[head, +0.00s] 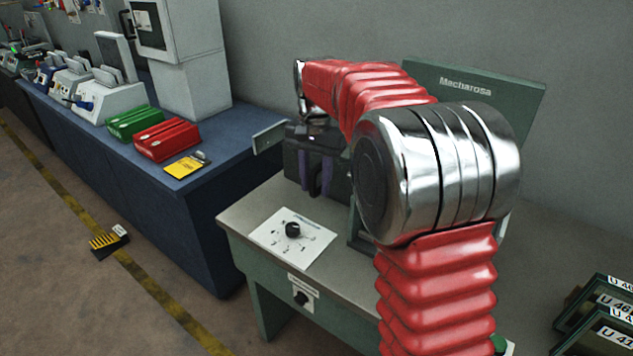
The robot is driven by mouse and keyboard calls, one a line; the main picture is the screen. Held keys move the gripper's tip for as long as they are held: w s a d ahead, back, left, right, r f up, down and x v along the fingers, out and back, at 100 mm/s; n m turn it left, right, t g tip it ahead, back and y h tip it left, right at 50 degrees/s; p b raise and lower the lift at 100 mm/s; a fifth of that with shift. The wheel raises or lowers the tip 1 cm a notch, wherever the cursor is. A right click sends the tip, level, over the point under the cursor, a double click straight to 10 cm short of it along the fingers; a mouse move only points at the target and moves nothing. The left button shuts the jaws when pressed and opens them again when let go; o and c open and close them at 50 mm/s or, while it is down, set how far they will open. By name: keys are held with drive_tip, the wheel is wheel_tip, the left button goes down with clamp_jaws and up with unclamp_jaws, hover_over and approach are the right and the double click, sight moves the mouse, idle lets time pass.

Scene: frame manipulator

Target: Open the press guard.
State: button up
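The press is a green machine with a "Macharosa" panel (468,85), on the bench at right of centre. My red and chrome arm covers most of its front. I cannot make out the guard for certain; a flat grey metal piece (268,138) juts out left of my gripper and may belong to the press. My gripper (315,178) is a dark block with purplish fingers, low over the back of the bench at the press's left side. It is small and dark here, so I cannot tell whether it is open or touches anything.
Left stands a blue bench (190,215) with green and red boxes. Framed items (600,318) stand at lower right.

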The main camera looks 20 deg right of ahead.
idle(0.3)
wheel_tip(320, 180, up, 14)
drive_tip(key=shift+f, duration=0.15)
idle(0.5)
drive_tip(key=s+a+n+t, duration=0.2)
drive_tip(key=s+n+t, duration=0.15)
drive_tip(key=s, duration=1.15)
drive_tip(key=s+a+f+n+t, duration=0.1)
drive_tip(key=s+f+n, duration=0.3)
drive_tip(key=s+f, duration=0.9)
drive_tip(key=shift+s+n+t, duration=0.35)
drive_tip(key=shift+s+t, duration=0.2)
drive_tip(key=shift+s, duration=0.35)
